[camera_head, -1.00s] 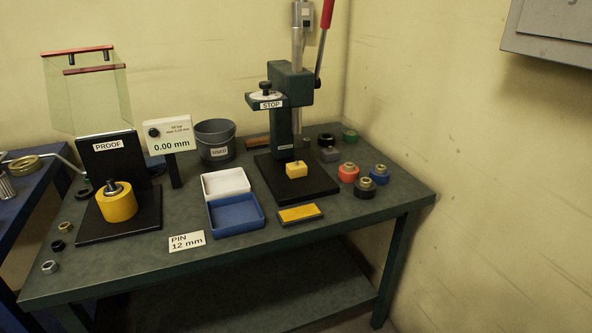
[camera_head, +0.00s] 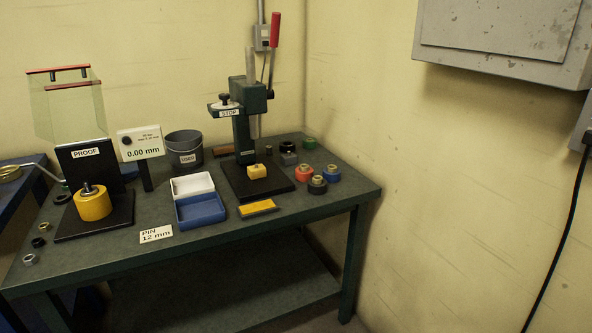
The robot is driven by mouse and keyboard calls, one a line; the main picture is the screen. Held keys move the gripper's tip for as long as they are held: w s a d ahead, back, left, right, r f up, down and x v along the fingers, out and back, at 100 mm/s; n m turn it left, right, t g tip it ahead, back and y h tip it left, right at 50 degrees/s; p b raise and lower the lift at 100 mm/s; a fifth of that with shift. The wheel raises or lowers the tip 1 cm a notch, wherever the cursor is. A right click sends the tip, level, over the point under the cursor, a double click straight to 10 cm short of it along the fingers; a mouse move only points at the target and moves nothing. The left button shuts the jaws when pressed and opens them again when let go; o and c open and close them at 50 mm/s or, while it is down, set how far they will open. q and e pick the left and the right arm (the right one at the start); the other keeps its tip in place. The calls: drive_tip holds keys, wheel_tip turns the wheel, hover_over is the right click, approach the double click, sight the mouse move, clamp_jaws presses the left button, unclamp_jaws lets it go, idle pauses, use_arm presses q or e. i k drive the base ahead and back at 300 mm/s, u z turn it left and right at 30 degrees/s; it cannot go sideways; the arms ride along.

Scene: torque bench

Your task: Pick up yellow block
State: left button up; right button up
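A small yellow block (camera_head: 257,171) sits on the black base plate of the green arbor press, below the press column. A flat yellow bar (camera_head: 257,208) lies on the bench in front of the press base, to the right of the blue tray. A larger yellow cylinder (camera_head: 93,203) stands on the black base of the PROOF stand at the left. Neither of my grippers shows in the head view.
The green press (camera_head: 247,120) with a red-handled lever stands at the back. A white tray (camera_head: 207,194) and a blue tray (camera_head: 222,218) lie left of its base (camera_head: 280,187). Several coloured round parts, including a red one (camera_head: 303,175), sit right of the press. A grey bucket (camera_head: 199,160) stands behind.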

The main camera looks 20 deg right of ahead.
sight(253, 173)
drive_tip(key=z, duration=1.45)
drive_tip(key=i, duration=1.4)
drive_tip(key=u, duration=1.75)
drive_tip(key=i, duration=0.5)
drive_tip(key=z, duration=0.05)
drive_tip(key=k, duration=0.5)
drive_tip(key=z, duration=0.85)
drive_tip(key=i, duration=0.45)
drive_tip(key=u, duration=2)
